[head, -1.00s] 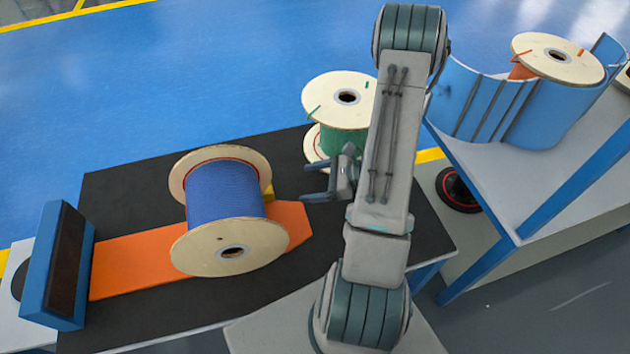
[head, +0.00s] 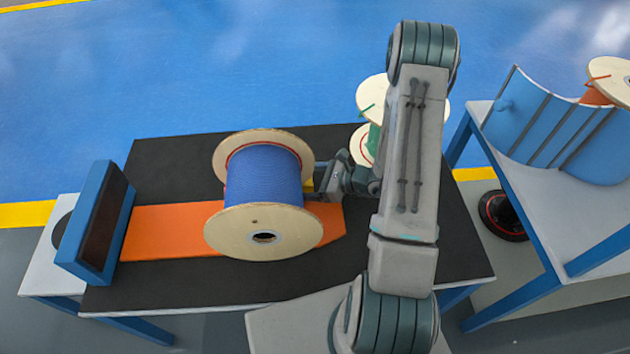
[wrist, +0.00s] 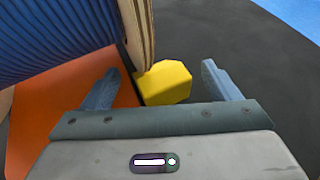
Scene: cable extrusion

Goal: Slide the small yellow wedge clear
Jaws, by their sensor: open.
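The small yellow wedge (wrist: 167,83) sits against the flange rim of the blue cable spool (head: 262,180), beside the orange ramp. In the wrist view it lies between my two spread fingers, with clear space toward the right finger. The left finger is close to the spool and over the orange ramp. In the head view only a sliver of the wedge (head: 308,185) shows beside the spool. My gripper (head: 318,181) is open, right of the spool, with its fingertips near the spool's side. Whether a finger touches the wedge, I cannot tell.
The spool lies on its side on the orange ramp (head: 165,230). A blue stop block (head: 95,225) stands at the left end. A green spool (head: 374,95) stands behind my arm. A blue curved cradle (head: 545,125) is at the right. Black table surface (head: 180,285) is clear in front.

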